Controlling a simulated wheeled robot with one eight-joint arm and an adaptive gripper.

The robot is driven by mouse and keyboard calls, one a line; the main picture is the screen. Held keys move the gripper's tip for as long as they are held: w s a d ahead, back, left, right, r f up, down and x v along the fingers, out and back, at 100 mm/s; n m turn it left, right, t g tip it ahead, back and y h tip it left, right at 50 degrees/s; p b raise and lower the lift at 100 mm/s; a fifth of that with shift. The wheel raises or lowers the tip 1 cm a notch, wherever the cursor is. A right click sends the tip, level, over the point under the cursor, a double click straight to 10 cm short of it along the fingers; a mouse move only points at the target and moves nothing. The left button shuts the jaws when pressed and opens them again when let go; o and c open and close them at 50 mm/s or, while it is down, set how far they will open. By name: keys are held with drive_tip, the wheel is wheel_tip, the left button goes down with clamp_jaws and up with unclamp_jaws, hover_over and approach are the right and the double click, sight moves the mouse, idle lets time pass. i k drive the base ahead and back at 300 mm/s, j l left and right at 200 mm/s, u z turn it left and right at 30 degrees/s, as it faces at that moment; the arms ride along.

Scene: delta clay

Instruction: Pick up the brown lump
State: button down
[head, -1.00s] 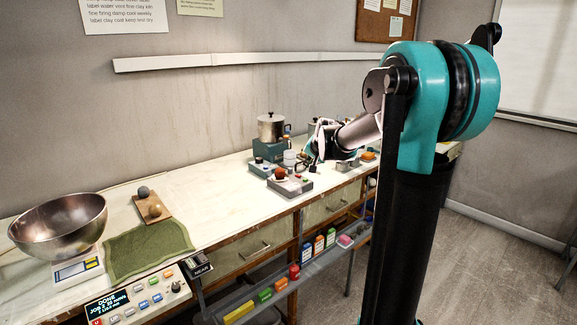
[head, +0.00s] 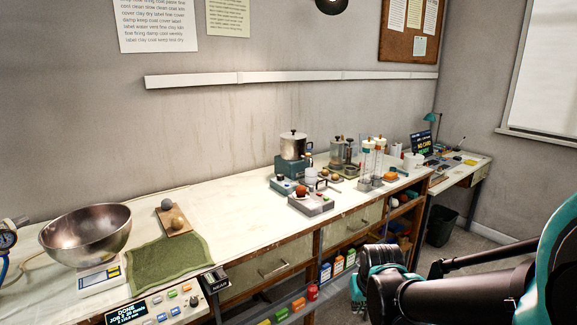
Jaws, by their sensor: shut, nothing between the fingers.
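A small tan-brown lump (head: 178,222) sits on a little wooden board (head: 185,233) on the left part of the bench, beside a grey lump (head: 167,204). A red-brown lump (head: 301,191) sits on a small grey device (head: 312,204) near the middle of the bench. My gripper (head: 358,292) is at the lower middle, in front of the bench and well to the right of the board. It is shut and empty, touching no lump; its fingertips are small and dark here.
A steel bowl (head: 87,236) on a white scale stands left of a green cloth (head: 170,265). A pot (head: 293,146), jars and tubes crowd the bench's far right half. Bare white bench top lies between board and grey device.

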sight(301, 190)
drive_tip(key=i+l+u, duration=0.45)
drive_tip(key=i+l, duration=0.15)
drive_tip(key=i+l+u, duration=0.25)
drive_tip(key=l, duration=0.25)
